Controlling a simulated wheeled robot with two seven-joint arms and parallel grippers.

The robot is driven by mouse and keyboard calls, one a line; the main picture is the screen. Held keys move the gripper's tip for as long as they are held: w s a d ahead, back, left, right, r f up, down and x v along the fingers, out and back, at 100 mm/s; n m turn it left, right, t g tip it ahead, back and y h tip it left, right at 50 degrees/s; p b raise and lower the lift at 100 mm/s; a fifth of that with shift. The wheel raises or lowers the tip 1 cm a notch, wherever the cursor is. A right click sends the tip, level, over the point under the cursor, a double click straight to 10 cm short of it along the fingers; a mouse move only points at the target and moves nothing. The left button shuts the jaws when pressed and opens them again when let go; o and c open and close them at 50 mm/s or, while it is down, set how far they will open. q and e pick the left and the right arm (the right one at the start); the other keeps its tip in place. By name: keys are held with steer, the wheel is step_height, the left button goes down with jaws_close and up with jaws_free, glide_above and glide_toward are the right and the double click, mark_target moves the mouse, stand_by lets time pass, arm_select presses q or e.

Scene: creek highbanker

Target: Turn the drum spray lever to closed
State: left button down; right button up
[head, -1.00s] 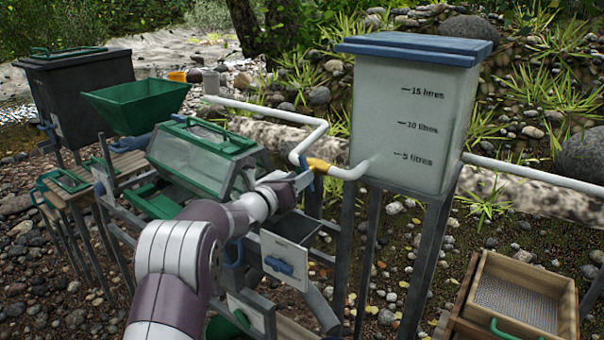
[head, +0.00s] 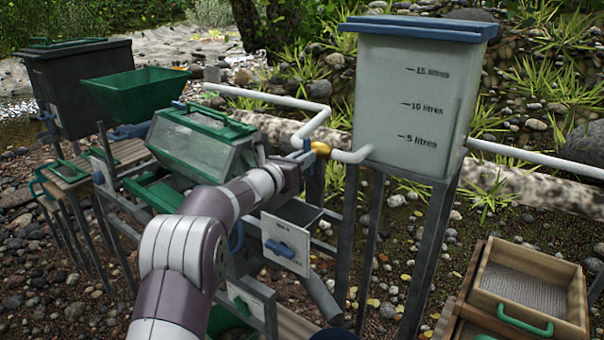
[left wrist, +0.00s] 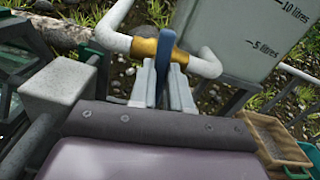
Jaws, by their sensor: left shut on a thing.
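The blue lever (head: 307,145) belongs to a brass valve (head: 322,149) on the white pipe left of the water tank. In the left wrist view the lever (left wrist: 173,84) stands between the fingers, running down from the brass valve (left wrist: 146,47). My left gripper (head: 303,160) is shut on the lever, close below the valve. In the left wrist view its fingers (left wrist: 163,88) are on both sides of the lever. The fingers hide part of the lever in the head view. No label on the valve can be read. My right gripper is not in view.
The water tank (head: 412,95) with a blue lid stands right of the valve. The green-framed drum (head: 198,145) and green hopper (head: 135,95) are to the left. A box with a blue handle (head: 280,248) sits below my arm. A wooden sieve (head: 530,282) lies at lower right.

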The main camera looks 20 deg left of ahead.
arm_select(q)
steer(key=shift+m+b, duration=0.55)
steer(key=shift+m, duration=0.25)
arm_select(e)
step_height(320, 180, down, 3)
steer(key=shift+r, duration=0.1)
arm_select(q)
steer(key=c, duration=1.1)
jaws_free()
steer(key=b+v, duration=0.2)
steer(key=v, duration=1)
steer(key=shift+s+a, duration=0.1)
steer(key=shift+s, duration=0.3)
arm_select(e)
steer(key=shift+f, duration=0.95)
